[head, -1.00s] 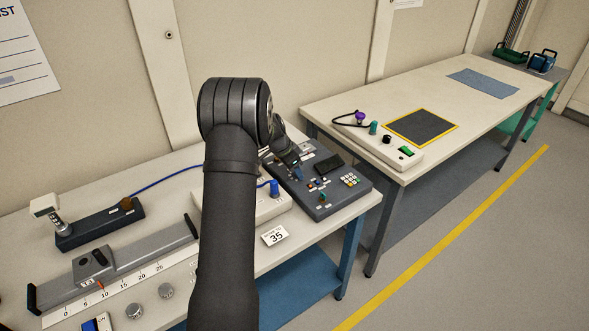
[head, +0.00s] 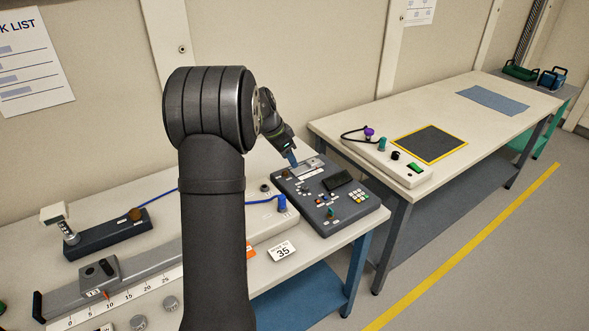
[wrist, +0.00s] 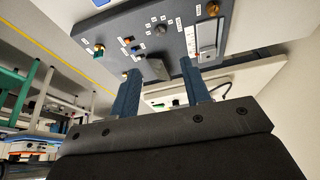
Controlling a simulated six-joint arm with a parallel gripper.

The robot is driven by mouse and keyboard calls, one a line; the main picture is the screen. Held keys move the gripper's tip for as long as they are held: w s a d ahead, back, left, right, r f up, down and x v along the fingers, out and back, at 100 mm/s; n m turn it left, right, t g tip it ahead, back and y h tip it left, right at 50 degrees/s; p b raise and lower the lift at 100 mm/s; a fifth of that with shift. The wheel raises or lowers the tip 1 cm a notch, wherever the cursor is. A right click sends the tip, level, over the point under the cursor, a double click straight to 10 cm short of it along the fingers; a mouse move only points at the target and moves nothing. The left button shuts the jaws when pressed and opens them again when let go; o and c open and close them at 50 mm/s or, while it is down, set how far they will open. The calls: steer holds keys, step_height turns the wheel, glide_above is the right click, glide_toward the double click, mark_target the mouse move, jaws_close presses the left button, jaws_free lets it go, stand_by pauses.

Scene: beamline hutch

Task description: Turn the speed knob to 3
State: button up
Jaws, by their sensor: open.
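The dark control panel (head: 346,212) stands at the right end of the near bench, with small knobs, switches and a keypad on its top. In the wrist view the panel (wrist: 118,22) shows a grey knob (wrist: 165,27), a brass-coloured knob (wrist: 212,9) and another one (wrist: 97,50). The labels are too small to read, so I cannot tell which is the speed knob. My gripper (head: 294,163) is above the panel's back left part, its blue fingers pointing down. In the wrist view my gripper (wrist: 160,66) has its fingers apart with nothing between them.
A slide rail (head: 140,275) lies at the front left. The second bench (head: 400,116) has mostly clear top behind the panel.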

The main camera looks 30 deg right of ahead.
mark_target(305, 188)
steer(key=shift+v, duration=1.45)
steer(key=shift+f, duration=0.1)
steer(key=x, duration=1.7)
steer(key=shift+d, duration=0.15)
steer(key=shift+f, duration=0.2)
steer(key=shift+s+r+n, duration=0.1)
steer(key=shift+r+n, duration=0.05)
steer(key=shift+n, duration=0.25)
steer(key=shift+s+d+n+t+y, duration=0.1)
steer(key=shift+n+t, duration=0.35)
steer(key=shift+n, duration=0.65)
steer(key=shift+s+a+n+t+y, duration=0.1)
steer(key=shift+n+t, duration=0.4)
steer(key=shift+n, duration=0.6)
steer(key=shift+s+d+n+t+y, duration=0.1)
steer(key=shift+n+t, duration=0.35)
steer(key=shift+n, duration=0.65)
steer(key=shift+s+d+n+t+y, duration=0.1)
steer(key=shift+n+t+y, duration=0.15)
steer(key=shift+n, duration=0.65)
steer(key=shift+d+n+t+y, duration=0.15)
steer(key=shift+n+y, duration=0.1)
steer(key=shift+n, duration=0.65)
steer(key=shift+s+n+t+y, duration=0.1)
steer(key=shift+n+t+y, duration=0.25)
steer(key=shift+n, duration=0.75)
steer(key=shift+n+t+y, duration=0.15)
steer(key=shift+n+y, duration=0.3)
steer(key=shift+n, duration=0.65)
